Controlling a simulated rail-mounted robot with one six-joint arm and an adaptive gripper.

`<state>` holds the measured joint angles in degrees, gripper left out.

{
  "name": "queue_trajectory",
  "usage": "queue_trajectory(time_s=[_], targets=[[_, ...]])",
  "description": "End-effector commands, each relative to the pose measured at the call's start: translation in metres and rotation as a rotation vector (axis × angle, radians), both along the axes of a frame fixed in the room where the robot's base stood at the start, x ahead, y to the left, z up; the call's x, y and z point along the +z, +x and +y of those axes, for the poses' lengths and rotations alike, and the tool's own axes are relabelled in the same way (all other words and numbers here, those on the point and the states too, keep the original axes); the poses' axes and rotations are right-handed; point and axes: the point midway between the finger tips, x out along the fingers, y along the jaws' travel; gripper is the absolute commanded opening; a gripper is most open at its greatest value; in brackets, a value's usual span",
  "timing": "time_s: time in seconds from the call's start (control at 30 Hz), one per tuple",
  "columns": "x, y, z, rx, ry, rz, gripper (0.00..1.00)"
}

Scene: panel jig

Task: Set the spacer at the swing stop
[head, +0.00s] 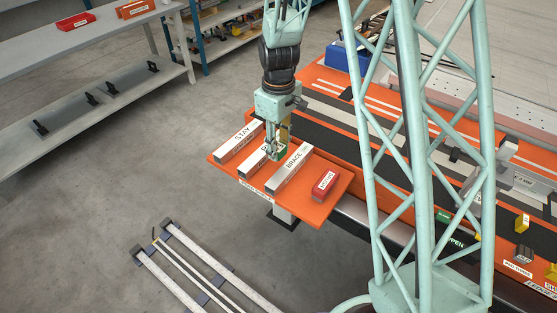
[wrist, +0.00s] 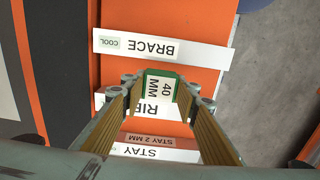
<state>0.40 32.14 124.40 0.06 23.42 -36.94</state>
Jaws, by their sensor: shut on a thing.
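My gripper (head: 275,150) is over the orange end shelf in the head view. In the wrist view its fingers (wrist: 160,98) are shut on a green spacer (wrist: 161,88) with a white "40 MM" label. A bit of green also shows beside the fingertips in the head view. Behind the spacer lies a white bar (wrist: 122,104) whose label is partly hidden, reading "RI...". I cannot tell whether the spacer touches that bar. I cannot make out a swing stop in either view.
On the orange shelf (head: 330,204) lie the STAY bar (head: 239,142), the BRACE bar (head: 289,170) and a red labelled block (head: 325,185). My lattice column hides part of the long orange bench. Rails (head: 190,265) lie on the floor in front.

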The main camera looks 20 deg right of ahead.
Motion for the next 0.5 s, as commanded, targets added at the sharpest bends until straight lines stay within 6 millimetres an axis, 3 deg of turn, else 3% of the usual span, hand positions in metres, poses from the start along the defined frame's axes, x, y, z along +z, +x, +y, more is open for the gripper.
queue_trajectory(time_s=[0.13, 0.5], targets=[[-0.0109, 0.0000, 0.0000, 0.000, 0.000, 0.000, 0.17], [-0.0122, 0.0000, 0.0000, 0.000, 0.000, 0.000, 0.17]])
